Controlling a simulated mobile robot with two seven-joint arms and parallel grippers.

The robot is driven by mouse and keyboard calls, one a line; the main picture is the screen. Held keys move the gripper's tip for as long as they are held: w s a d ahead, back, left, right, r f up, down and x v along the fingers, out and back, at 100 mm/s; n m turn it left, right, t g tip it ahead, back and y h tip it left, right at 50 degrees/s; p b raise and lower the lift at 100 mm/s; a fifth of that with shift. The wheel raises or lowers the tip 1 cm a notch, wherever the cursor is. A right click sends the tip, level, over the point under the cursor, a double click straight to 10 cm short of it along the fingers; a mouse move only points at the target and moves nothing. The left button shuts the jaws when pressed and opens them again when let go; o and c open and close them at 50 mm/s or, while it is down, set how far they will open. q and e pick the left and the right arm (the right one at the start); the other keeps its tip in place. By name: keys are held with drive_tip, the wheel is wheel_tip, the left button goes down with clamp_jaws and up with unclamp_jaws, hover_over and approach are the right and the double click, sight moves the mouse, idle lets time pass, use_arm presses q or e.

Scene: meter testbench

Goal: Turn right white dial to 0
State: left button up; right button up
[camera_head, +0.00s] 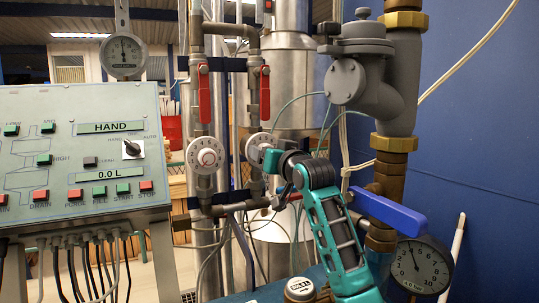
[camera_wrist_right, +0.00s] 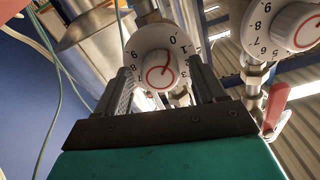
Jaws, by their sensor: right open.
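The right white dial (camera_head: 261,149) is on the right vertical pipe in the head view, partly covered by my right gripper (camera_head: 274,162). In the right wrist view, the right white dial (camera_wrist_right: 150,42) has black numbers and a white knob with a red ring. My right gripper (camera_wrist_right: 164,78) is open, with one finger on each side of the knob. I cannot tell whether the fingers touch it. The 0 shows at the dial's upper right in that view. The left white dial (camera_head: 205,155) sits beside it and also shows in the wrist view (camera_wrist_right: 292,27). My left gripper is out of view.
Red valve handles (camera_head: 204,94) (camera_head: 265,94) hang above the dials. A control panel (camera_head: 75,155) stands at the left. A blue handle (camera_head: 390,211) and a pressure gauge (camera_head: 418,267) are at the right. Pipes crowd the space around the dials.

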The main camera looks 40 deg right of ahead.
drive_tip(key=b+v, duration=0.1)
drive_tip(key=v, duration=1.2)
idle(0.4)
